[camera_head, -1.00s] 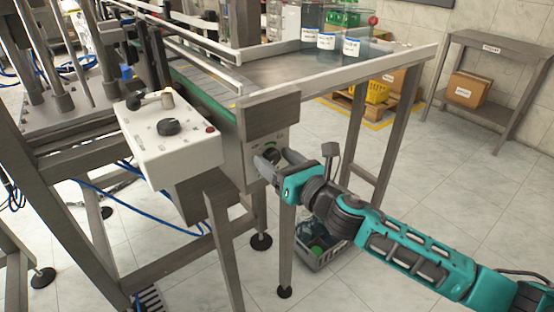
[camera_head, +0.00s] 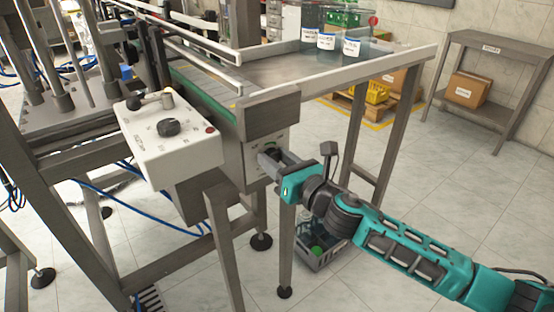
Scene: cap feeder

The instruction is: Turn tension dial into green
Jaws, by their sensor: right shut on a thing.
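The tension dial sits on the grey panel (camera_head: 250,168) at the end of the conveyor frame, below the brown end block. My right gripper (camera_head: 266,160) is at this panel, shut on the dial, and its fingers hide most of it. A small bit of green marking shows just above the fingers. I cannot tell where the dial's pointer stands. My left gripper is not in view.
A white control box (camera_head: 166,140) with a black knob (camera_head: 168,127) and a red button stands left of the panel. A grey table (camera_head: 335,66) carries labelled jars behind. A crate (camera_head: 322,252) is on the floor below my right arm. A shelf (camera_head: 490,55) stands at right.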

